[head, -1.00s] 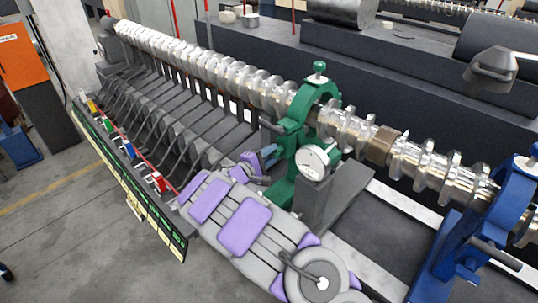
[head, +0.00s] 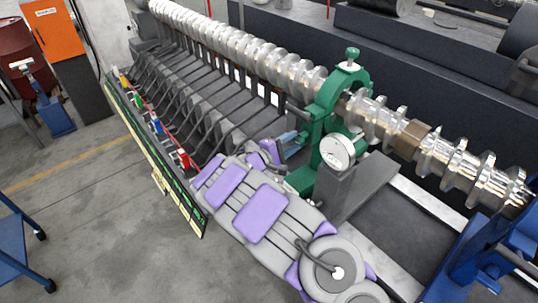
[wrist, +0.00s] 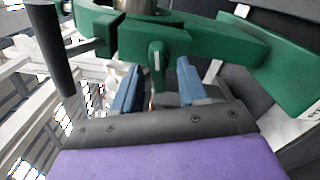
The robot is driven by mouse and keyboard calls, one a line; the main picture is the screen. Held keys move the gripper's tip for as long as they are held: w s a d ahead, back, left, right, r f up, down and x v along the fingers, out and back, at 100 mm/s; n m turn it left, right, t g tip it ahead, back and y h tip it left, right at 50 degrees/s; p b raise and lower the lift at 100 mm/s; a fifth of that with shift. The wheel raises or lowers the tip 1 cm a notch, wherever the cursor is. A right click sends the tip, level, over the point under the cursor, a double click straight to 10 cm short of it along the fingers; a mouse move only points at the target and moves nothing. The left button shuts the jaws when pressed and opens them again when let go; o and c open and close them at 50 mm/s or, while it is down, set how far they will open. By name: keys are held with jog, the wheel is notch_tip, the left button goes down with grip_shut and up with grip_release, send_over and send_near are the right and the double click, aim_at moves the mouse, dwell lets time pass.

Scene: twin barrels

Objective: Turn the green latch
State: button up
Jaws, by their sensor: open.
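The green latch (wrist: 156,62) is a small rounded tab hanging below the green clamp body (wrist: 150,38) in the wrist view. My gripper (wrist: 158,82) is open, with one blue finger on each side of the latch. I cannot tell whether either finger touches it. In the head view my gripper (head: 290,137) is at the left side of the green clamp (head: 322,112), which stands around the shiny screw shaft. I cannot make out the latch itself in the head view.
A round white dial (head: 338,151) sits in front of the clamp. A grey block (head: 352,188) stands below it. A dark bar (wrist: 52,45) is at the left in the wrist view. A blue stand (head: 462,255) is at the right, and open floor (head: 95,215) lies at the left.

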jog(key=p+v, duration=0.1)
jog(key=v, duration=1.3)
jog(key=shift+s+a, duration=0.2)
jog(key=shift+s, duration=0.05)
